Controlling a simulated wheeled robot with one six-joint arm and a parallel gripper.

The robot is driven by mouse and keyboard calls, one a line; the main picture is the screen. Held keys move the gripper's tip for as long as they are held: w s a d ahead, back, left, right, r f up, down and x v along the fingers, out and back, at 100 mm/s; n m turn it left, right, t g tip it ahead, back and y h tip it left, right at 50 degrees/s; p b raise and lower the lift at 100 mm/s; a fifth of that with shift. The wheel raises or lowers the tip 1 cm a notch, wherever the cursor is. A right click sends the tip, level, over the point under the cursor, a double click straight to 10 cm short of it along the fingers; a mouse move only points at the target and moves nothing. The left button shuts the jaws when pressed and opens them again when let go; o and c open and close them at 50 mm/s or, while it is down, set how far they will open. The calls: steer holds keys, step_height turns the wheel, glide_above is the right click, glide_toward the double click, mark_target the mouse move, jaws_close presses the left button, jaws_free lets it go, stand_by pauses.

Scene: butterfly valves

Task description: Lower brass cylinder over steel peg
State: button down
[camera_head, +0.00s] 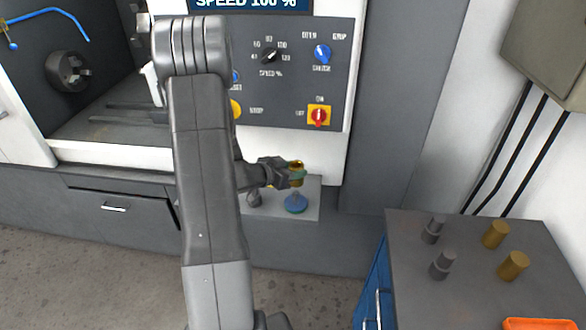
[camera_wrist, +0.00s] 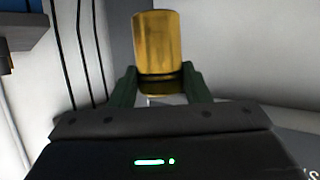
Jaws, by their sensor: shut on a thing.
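A brass cylinder (camera_head: 297,166) is upright between the green fingertips of my gripper (camera_head: 290,178), in front of the machine panel. In the wrist view the cylinder (camera_wrist: 157,42) stands up between both fingers of the gripper (camera_wrist: 158,80), with a dark band low on it. Directly below it in the head view is a blue round base (camera_head: 296,206) on a grey shelf, with a small greyish top that looks like the steel peg (camera_head: 296,195). The cylinder appears above it, with a small gap. The cylinder's lower end is partly hidden by the fingers.
The grey shelf (camera_head: 312,212) juts from the machine; a grey part (camera_head: 254,198) stands left of the blue base. At right, a cabinet top (camera_head: 455,280) holds two grey stepped pieces (camera_head: 442,264), two brass cylinders (camera_head: 512,265) and an orange tray (camera_head: 540,323). The control panel (camera_head: 290,75) is above.

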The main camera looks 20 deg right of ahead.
steer(key=shift+f+b, duration=2.2)
steer(key=shift+f, duration=0.5)
steer(key=shift+f+b, duration=1.05)
steer(key=shift+f, duration=0.6)
steer(key=c, duration=0.7)
jaws_free()
steer(key=shift+a, duration=0.1)
steer(key=v, duration=1.3)
steer(key=shift+s+a+r+b, duration=0.2)
steer(key=shift+a+r+b, duration=0.05)
steer(key=shift+b, duration=0.2)
